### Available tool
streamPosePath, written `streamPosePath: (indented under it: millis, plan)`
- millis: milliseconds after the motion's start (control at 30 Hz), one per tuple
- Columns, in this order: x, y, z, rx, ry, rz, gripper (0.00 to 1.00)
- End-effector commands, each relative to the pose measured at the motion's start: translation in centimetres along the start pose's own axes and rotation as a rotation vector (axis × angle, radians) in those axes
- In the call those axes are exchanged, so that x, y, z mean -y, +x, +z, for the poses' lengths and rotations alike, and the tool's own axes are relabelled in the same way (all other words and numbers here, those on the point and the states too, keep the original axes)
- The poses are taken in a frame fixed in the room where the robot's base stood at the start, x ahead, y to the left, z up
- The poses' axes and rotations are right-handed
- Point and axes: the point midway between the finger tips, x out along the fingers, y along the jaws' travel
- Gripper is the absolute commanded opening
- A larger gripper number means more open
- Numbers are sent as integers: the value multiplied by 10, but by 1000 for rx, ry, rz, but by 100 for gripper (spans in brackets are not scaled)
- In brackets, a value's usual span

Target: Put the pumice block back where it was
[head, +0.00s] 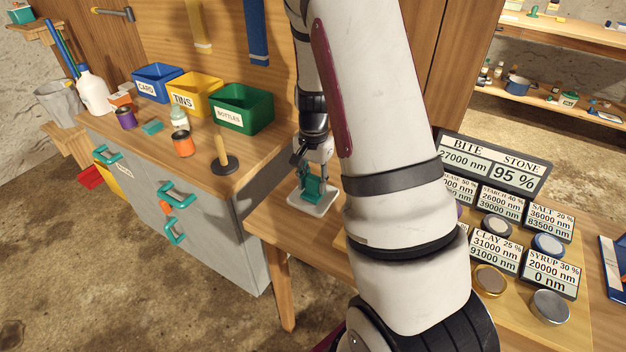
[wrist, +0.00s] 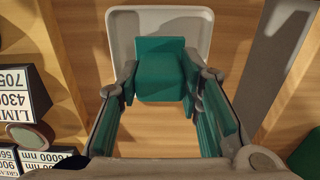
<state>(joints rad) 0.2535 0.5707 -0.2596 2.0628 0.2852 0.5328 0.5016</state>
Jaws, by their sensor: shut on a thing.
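My gripper (wrist: 160,82) is shut on a teal block (wrist: 160,76), with one fingertip on each side of it. The block has no marking, but it is the only thing in the jaws, and I take it for the pumice block. It also shows in the head view (head: 313,190), partly covered by the fingers. It is over a white tray (head: 318,207) with rounded corners on the wooden table. The tray also shows in the wrist view (wrist: 122,38). I cannot tell whether the block touches the tray.
A grey cabinet with a wooden top stands to the left, carrying blue (head: 157,83), yellow (head: 195,95) and green (head: 243,109) bins, jars, a teal piece (head: 152,127) and a wooden-handled tool (head: 223,160). Labelled displays (head: 497,165) and round lids stand right. My arm hides the table's middle.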

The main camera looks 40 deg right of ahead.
Motion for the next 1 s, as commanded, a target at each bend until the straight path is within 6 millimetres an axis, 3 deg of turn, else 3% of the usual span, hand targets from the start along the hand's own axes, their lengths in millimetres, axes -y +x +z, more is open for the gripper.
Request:
streamPosePath:
  millis: [33,100,133,533,667,1000]
  plan:
    - [0,2,0,0,0,0,35]
    - [0,1,0,0,0,0,51]
    - [0,1,0,0,0,0,53]
    - [0,-6,0,-1,0,-1,53]
    - [1,-25,0,-2,-1,-3,53]
    - [1,-94,0,-2,0,-3,53]
